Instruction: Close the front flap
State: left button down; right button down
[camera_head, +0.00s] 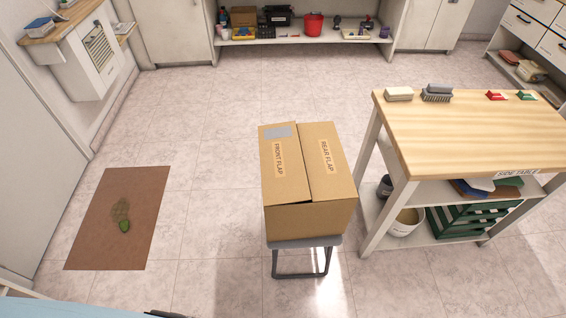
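A brown cardboard box (308,218) sits on a small grey stool (304,242) in the middle of the floor. Its left top flap, labelled FRONT FLAP (281,178), lies over the top, almost flat. A narrow dark gap shows under the near edge of this flap, close to the seam. The right top flap, labelled REAR FLAP (328,172), also lies over the top. The two flaps meet along a seam. A grey patch (278,133) is at the far end of the front flap. Neither of my grippers is in view.
A wooden side table (470,130) with brushes on top stands close to the box's right. A brown mat (150,210) with a green item lies at left. Shelves (300,35) line the back wall.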

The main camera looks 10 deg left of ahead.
aim_at(284, 176)
jog(key=u, duration=0.85)
jog(key=i, duration=0.8)
jog(key=z, duration=1.6)
